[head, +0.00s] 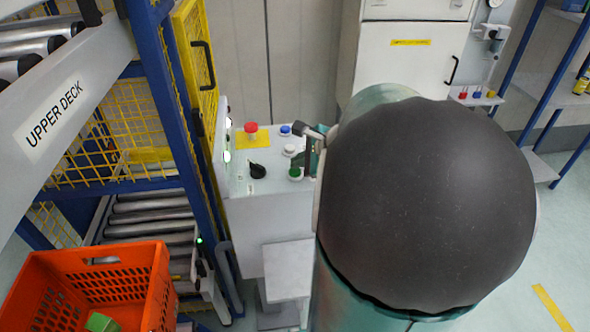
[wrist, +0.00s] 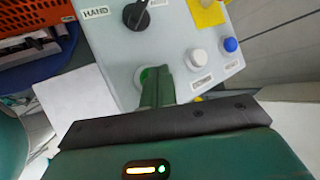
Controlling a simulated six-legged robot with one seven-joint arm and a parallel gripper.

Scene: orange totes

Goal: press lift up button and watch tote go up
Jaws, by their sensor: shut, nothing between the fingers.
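A pale control box (head: 262,195) stands beside the lift frame. On its top are a green button (head: 295,173), a white button (head: 290,150), a blue button (head: 285,130), a red button (head: 251,128) and a black knob (head: 257,171). I cannot read which is lift up. My gripper (wrist: 156,88) is shut and empty. In the wrist view its fingers overlap the green button (wrist: 145,74); I cannot tell whether they touch it. The orange tote (head: 160,290) is low at the front left, with a green item (head: 102,322) inside.
The blue lift frame (head: 180,110) with yellow mesh stands left of the box. The upper deck rollers (head: 35,40) are above, and lower rollers (head: 150,215) lie behind the tote. A white cabinet (head: 405,65) is at the back. My arm hides much of the right.

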